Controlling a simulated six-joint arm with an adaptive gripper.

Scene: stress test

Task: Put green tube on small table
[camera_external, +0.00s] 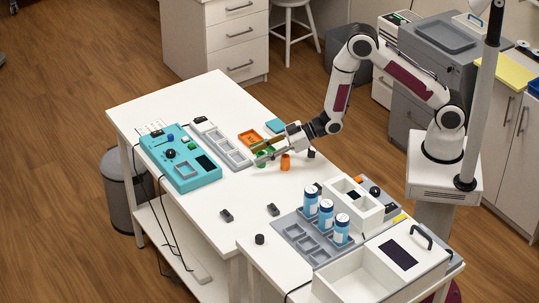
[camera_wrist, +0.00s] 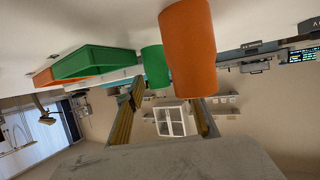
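The green tube (camera_wrist: 156,67) stands on the white table in the wrist view, beside an orange tube (camera_wrist: 188,45) that is nearer the camera and partly covers it. In the external view, the green patch (camera_external: 262,155) by my gripper is too small and covered to tell tube from tray. Which table is the small one I cannot tell.
A green tray (camera_wrist: 95,61) and an orange tray (camera_external: 250,138) lie close by. A teal device (camera_external: 195,172) and a grey tray (camera_external: 222,145) are to the left. Blue-and-white bottles (camera_external: 326,214) stand in a rack on the front table (camera_external: 262,262). The white table's front middle is mostly clear.

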